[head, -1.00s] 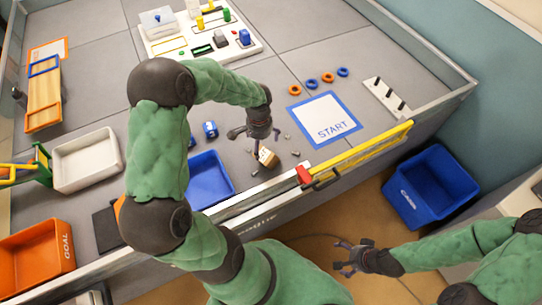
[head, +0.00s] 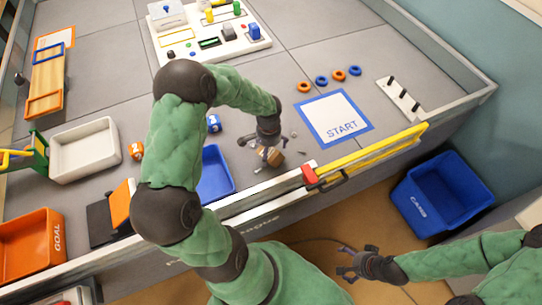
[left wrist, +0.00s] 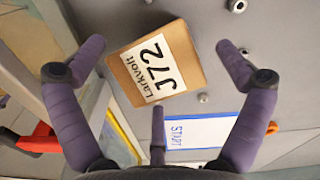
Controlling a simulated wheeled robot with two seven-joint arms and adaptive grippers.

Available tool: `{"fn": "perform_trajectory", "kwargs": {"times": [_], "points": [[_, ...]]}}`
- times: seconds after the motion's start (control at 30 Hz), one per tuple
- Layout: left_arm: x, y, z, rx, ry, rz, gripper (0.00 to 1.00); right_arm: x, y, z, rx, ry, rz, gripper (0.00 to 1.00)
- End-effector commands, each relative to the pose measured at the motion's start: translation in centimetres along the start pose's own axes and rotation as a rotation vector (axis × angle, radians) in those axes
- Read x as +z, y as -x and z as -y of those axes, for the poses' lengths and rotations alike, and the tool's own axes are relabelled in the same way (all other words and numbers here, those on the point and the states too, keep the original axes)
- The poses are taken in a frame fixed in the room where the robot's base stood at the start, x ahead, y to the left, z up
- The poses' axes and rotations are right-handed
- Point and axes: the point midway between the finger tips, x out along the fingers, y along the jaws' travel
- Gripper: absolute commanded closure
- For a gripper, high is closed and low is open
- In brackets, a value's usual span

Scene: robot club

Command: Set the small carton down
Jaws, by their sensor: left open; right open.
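The small carton (head: 275,158) is a brown box on the grey table near its front edge, right of the blue bin. In the left wrist view the carton (left wrist: 128,73) shows a white label reading "Larkvolt J72" and sits between the spread fingers, with gaps to the fingers at both sides. My left gripper (head: 257,146) is open around or just above it; whether any finger touches it I cannot tell. My right gripper (head: 347,262) is open and empty, beyond the table's front edge over the floor.
Loose nuts lie around the carton. The blue bin (head: 228,182) stands to its left, the START mat (head: 359,105) to its right. A yellow rail (head: 385,151) with a red end runs along the front edge. A blue CANS bin (head: 407,205) stands on the floor.

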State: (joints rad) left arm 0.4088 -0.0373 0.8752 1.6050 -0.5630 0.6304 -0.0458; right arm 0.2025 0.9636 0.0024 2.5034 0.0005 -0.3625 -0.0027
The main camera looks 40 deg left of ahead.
Motion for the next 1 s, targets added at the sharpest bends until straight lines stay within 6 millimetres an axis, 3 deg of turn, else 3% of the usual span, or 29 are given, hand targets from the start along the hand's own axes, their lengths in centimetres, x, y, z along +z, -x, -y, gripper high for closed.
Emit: {"fn": "perform_trajectory", "kwargs": {"times": [0.23, 0.53, 0.77, 1.0], "points": [[-0.1, -3.8, -0.1, 0.002, 0.001, 0.003, 0.00, -0.1, -2.2, -0.8, 0.000, 0.000, 0.000, 0.09], [-0.1, -4.1, -0.1, 0.001, 0.001, 0.001, 0.00, -0.1, -2.2, -0.8, 0.000, 0.000, 0.000, 0.09], [-0.1, -4.1, -0.1, 0.001, 0.000, 0.002, 0.65, -0.1, -2.2, -0.8, 0.000, 0.000, 0.000, 0.09], [-0.1, -4.2, -0.2, 0.002, 0.000, 0.004, 0.67, -0.1, -2.2, -0.8, 0.000, 0.000, 0.000, 0.09]]}}
